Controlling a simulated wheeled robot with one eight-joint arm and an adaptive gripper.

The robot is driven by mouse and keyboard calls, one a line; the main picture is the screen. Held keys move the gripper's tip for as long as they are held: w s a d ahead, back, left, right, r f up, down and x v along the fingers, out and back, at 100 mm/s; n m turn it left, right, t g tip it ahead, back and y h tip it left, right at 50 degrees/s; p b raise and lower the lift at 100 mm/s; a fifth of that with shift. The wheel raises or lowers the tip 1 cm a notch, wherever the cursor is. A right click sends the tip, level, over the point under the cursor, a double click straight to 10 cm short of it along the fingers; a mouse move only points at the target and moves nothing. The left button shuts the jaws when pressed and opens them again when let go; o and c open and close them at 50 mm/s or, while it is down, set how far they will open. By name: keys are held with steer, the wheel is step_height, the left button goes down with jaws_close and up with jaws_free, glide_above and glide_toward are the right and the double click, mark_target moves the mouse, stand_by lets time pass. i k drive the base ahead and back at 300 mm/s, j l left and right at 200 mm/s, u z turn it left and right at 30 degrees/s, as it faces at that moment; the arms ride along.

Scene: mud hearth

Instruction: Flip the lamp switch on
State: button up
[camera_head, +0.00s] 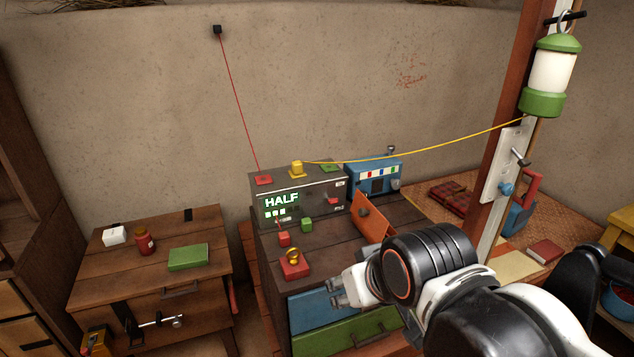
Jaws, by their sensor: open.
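A green and white lamp (553,72) hangs on a wooden post (508,90) at the upper right. The lamp looks unlit. A yellow cable runs from the lamp area to a grey box (297,190) with a display reading "HALF". My gripper (335,292) is open and appears empty, in front of the wooden cabinet's blue drawer. It is well left of and lower than the switch plate.
The cabinet (340,235) holds small red and green blocks, an orange panel (373,217) and a blue device (375,177). A low table (110,265) stands at left. A woven mat (450,207) with books lies behind the post. My arm fills the lower right.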

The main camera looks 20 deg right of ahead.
mark_target(522, 161)
steer(key=z, duration=1.45)
